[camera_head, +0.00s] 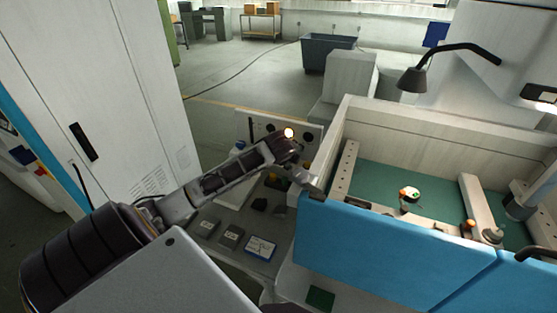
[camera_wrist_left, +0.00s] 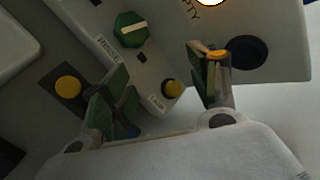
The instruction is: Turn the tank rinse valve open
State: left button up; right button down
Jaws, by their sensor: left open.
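The rinse valve is a green knob (camera_wrist_left: 131,29) with a pale bar across it, on a light panel in the left wrist view. A label reading RINSE (camera_wrist_left: 107,48) is beside it. The bar lies nearly crosswise in that picture, tilted slightly. My left gripper (camera_wrist_left: 163,88) is open, its two fingers spread below and to the right of the knob, apart from it. Nothing is held. In the head view my left gripper (camera_head: 296,168) is in front of the upright control panel (camera_head: 248,126); the knob cannot be made out there.
A lit lamp (camera_wrist_left: 212,3) and a dark round fitting (camera_wrist_left: 247,53) sit on the panel. Yellow buttons (camera_wrist_left: 68,87) are near the fingers. The tank's light wall (camera_head: 330,152) and blue front (camera_head: 390,245) stand close right of the gripper. A white cabinet (camera_head: 95,90) is left.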

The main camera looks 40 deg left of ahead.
pick_arm(q)
jog(key=s+a+n+t+h+b, duration=0.2)
jog(key=s+a+n+b, duration=0.2)
jog(key=s+n, duration=0.2)
jog(key=s+a+r+n+t+h+b, duration=0.1)
jog(key=s+a+n+t+h+b, duration=0.2)
jog(key=s+n, duration=0.3)
jog(key=a+n+b, duration=0.1)
jog(key=n, duration=0.4)
jog(key=shift+s+a+r+b, duration=0.15)
jog(key=shift+a+r+b, duration=0.05)
jog(key=shift+b, duration=0.2)
pick_arm(e)
notch_tip(320, 180, down, 9)
jog(key=w+d, duration=0.1)
jog(key=d, duration=0.1)
jog(key=shift+w+d+f, duration=0.15)
jog(key=shift+d, duration=0.25)
jog(key=shift+w, duration=0.1)
